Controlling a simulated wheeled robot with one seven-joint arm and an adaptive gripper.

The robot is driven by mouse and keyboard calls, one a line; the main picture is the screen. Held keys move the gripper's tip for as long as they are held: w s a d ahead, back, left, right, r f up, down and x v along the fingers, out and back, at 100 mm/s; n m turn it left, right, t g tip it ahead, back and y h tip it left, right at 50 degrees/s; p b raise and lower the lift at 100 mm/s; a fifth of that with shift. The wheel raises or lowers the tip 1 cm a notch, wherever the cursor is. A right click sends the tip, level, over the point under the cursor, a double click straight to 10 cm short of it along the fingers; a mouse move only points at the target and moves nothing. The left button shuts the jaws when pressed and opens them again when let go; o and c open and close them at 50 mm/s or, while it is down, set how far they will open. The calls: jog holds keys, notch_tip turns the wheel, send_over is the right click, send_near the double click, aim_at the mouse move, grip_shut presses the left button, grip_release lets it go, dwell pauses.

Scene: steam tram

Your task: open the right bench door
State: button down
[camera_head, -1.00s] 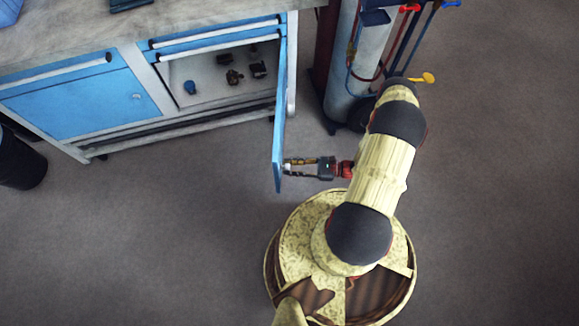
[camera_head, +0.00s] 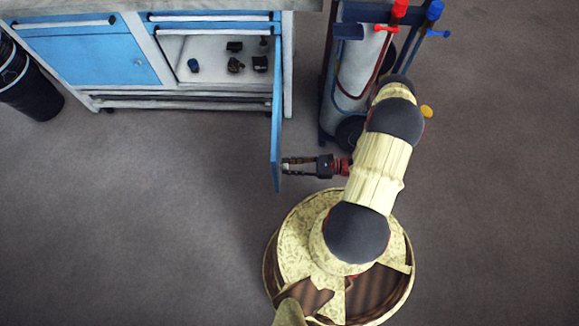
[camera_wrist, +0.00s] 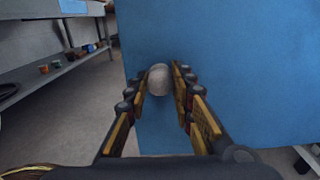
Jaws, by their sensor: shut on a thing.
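The right bench door (camera_head: 277,135) is blue and stands swung wide open, seen nearly edge-on in the head view. In the wrist view the door (camera_wrist: 220,70) fills the right and centre, with a round pale knob (camera_wrist: 159,79) on its face. My gripper (camera_head: 285,166) is at the door's outer end, on its right side. In the wrist view my gripper's fingers (camera_wrist: 160,90) lie on both sides of the knob and are shut on it. The bench (camera_head: 290,60) has its right compartment (camera_head: 215,75) exposed.
Small dark parts (camera_head: 236,65) and a blue piece (camera_head: 193,65) lie in the compartment. The left bench door (camera_head: 90,58) is shut. Gas cylinders (camera_head: 358,70) with hoses stand right of the bench. A dark bin (camera_head: 30,85) stands at left. The floor in front is clear.

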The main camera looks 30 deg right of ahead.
jog(key=shift+s+d, duration=0.1)
jog(key=shift+d, duration=0.05)
jog(key=c, duration=1.5)
grip_release()
jog(key=shift+c, duration=0.2)
jog(key=v, duration=1.2)
jog(key=shift+d+f, duration=0.1)
